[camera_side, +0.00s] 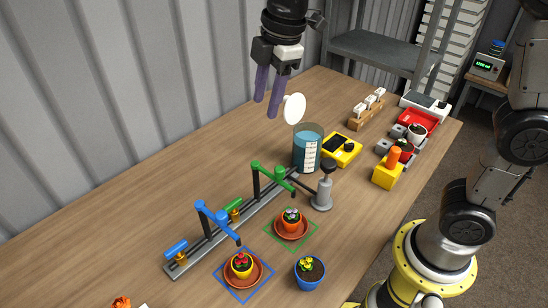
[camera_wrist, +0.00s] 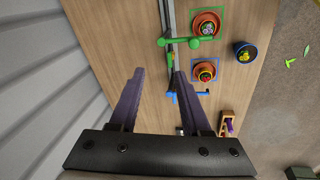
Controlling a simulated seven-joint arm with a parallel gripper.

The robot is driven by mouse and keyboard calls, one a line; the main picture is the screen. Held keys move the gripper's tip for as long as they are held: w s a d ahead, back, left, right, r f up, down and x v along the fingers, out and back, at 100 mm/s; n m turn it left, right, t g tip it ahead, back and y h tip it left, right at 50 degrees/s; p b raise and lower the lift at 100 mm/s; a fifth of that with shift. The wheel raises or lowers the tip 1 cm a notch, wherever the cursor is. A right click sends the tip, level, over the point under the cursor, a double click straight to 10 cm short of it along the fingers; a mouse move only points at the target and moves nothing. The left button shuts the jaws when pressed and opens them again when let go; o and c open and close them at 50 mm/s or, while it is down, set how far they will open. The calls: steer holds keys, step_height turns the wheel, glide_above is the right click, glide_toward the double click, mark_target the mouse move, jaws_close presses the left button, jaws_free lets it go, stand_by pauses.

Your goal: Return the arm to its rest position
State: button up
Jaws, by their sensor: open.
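My gripper (camera_side: 266,108) hangs in the air above the back part of the table, at the upper middle of the side view. Its two purple fingers point down and stand apart with nothing between them. In the wrist view the fingers (camera_wrist: 159,74) are also spread, with bare table and part of the rail showing between and beyond them. A white round disc (camera_side: 294,108) shows just right of the fingers in the side view; I cannot tell what it belongs to.
The rail (camera_side: 215,237) bears a blue arm (camera_side: 215,222) and a green arm (camera_side: 270,174). Potted flowers stand on saucers in a blue square (camera_side: 241,265) and a green square (camera_side: 291,221). A blue pot (camera_side: 309,270), beaker (camera_side: 307,150) and yellow scale (camera_side: 341,149) stand nearby.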

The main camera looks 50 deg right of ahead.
steer(key=s+d+r+m+t, duration=0.1)
steer(key=s+d+r+m, duration=0.2)
steer(key=s+d, duration=0.25)
steer(key=s+d+f+m+t, duration=0.1)
steer(key=s+d+f+m, duration=0.1)
steer(key=s+m, duration=0.4)
steer(key=s+d+f+m+t, duration=0.1)
steer(key=s+d+f+m, duration=0.2)
steer(key=s, duration=0.7)
step_height(320, 180, down, 2)
steer(key=m, duration=0.3)
steer(key=shift+f+h, duration=0.2)
steer(key=shift+h, duration=0.1)
